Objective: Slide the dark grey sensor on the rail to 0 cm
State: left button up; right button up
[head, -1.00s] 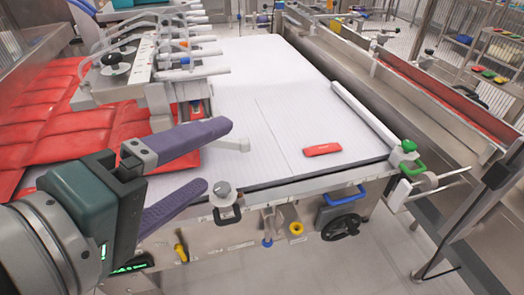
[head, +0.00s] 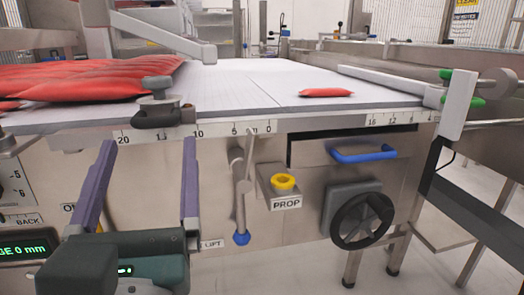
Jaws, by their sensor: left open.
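The dark grey sensor (head: 163,115) sits on the rail (head: 225,127) along the front edge of the white belt table, with a round grey knob (head: 157,85) on top. It stands near the 15 mark of the scale, left of 10; the 0 mark (head: 268,127) is further right. My left gripper (head: 149,143) is open and empty. Its two purple fingers point up and away, one on each side of the sensor in the picture, with their tips appearing just below it. I cannot tell how far in front of the rail they are. My right gripper is out of view.
A lever with a blue tip (head: 241,200) hangs below the rail near 5. Red packs (head: 90,78) lie on the belt left, another red pack (head: 325,92) right.

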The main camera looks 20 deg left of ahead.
aim_at(153, 118)
pick_arm(q)
jog(key=shift+w+a+f+n+y, duration=0.1)
jog(key=shift+w+a+n+y, duration=0.2)
jog(key=shift+n+y, duration=0.1)
jog(key=p+x, duration=0.1)
jog(key=x, duration=0.8)
jog(key=shift+a+f, duration=0.1)
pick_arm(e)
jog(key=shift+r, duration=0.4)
pick_arm(q)
jog(key=shift+c, duration=0.3)
grip_shut()
